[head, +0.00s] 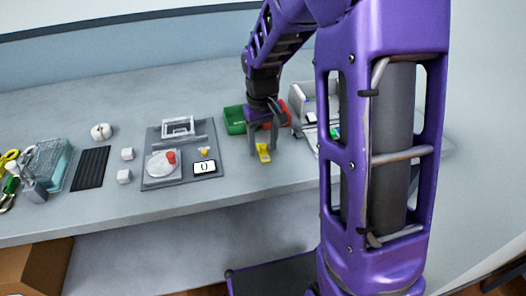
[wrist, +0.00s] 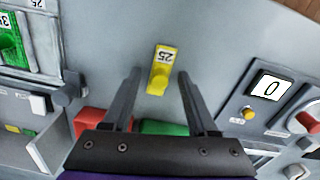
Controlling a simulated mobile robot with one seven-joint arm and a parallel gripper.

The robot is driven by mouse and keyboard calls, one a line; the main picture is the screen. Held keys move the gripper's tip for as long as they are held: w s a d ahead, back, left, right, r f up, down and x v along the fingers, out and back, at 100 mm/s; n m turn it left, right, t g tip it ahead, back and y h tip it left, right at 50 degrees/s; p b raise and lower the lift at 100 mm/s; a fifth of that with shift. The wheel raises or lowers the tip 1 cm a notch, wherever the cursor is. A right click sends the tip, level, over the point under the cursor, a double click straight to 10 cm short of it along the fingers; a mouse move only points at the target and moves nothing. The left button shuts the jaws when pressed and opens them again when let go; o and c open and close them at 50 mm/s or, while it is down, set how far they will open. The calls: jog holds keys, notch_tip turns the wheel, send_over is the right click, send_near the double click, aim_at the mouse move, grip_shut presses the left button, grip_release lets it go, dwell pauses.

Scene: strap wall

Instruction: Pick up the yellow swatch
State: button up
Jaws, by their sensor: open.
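The yellow swatch (wrist: 161,70) is a small flat yellow piece with a raised knob and a white label reading 25. It lies on the grey counter and also shows in the head view (head: 263,152). My gripper (wrist: 156,78) is open and empty, its two dark fingers on either side of the swatch in the wrist view, with a gap to each side. In the head view my gripper (head: 264,140) points down just above or around the swatch. I cannot tell the exact height between fingertips and counter.
A green bin (head: 235,120) and a red bin (wrist: 92,121) stand close behind the gripper. A grey panel (head: 150,183) with a red knob and a display reading 0 lies to the left in the head view. A white rack (head: 302,97) stands to the right.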

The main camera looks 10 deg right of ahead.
grip_shut()
jog(key=shift+r, duration=0.1)
dwell(0.3)
